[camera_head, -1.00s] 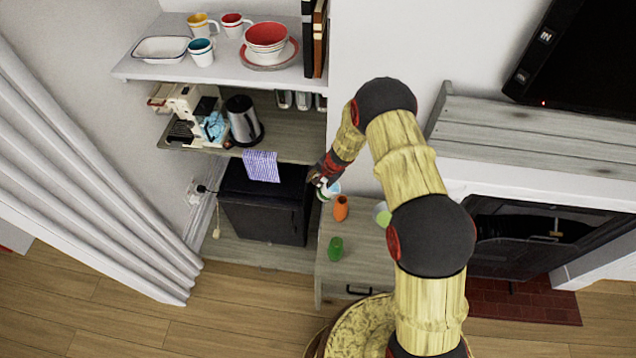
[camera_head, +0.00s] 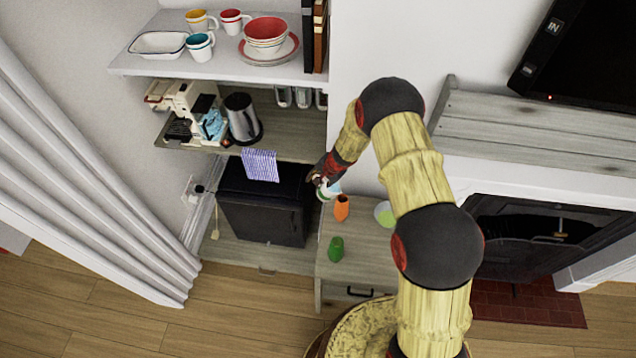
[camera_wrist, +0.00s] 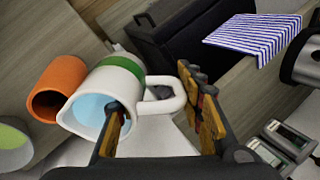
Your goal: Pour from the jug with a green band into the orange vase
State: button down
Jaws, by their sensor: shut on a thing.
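The white jug with a green band (camera_wrist: 122,68) is in my gripper (camera_wrist: 165,115), which is shut on its handle side. The jug is held tilted, and its pale blue inside shows in the wrist view. In the head view the jug (camera_head: 328,190) is small and partly hidden by my gripper (camera_head: 318,178). The orange vase (camera_head: 341,208) stands upright on the wooden cabinet (camera_head: 357,238), just below and right of the jug. In the wrist view the vase (camera_wrist: 60,85) shows its dark opening beside the jug's rim. I cannot see any liquid leaving the jug.
A green vase (camera_head: 336,249) stands on the cabinet in front of the orange one. A white bowl with a green inside (camera_head: 384,214) is to the right. A black fridge (camera_head: 264,205) with a striped cloth (camera_head: 261,165) above it stands left. A kettle (camera_head: 241,118) is on the shelf.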

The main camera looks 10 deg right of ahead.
aim_at(318, 175)
jog(key=shift+r+b, duration=0.25)
jog(key=shift+b, duration=0.95)
jog(key=shift+w+t+y+b, duration=0.15)
jog(key=shift+t+y+b, duration=0.15)
jog(key=shift+b, duration=0.9)
jog(key=shift+r, duration=0.2)
jog(key=shift+b, duration=1.55)
jog(key=shift+a+r+t+y+b, duration=0.1)
jog(key=shift+r+t+y+b, duration=0.25)
jog(key=shift+b, duration=0.7)
jog(key=shift+b, duration=1.35)
jog(key=shift+r+t+b, duration=0.25)
jog(key=shift+r+b, duration=0.15)
jog(key=shift+b, duration=0.4)
jog(key=shift+y+b, duration=0.35)
jog(key=shift+b, duration=0.95)
jog(key=shift+r+t+b, duration=0.3)
jog(key=shift+r+b, duration=0.05)
jog(key=shift+b, duration=0.4)
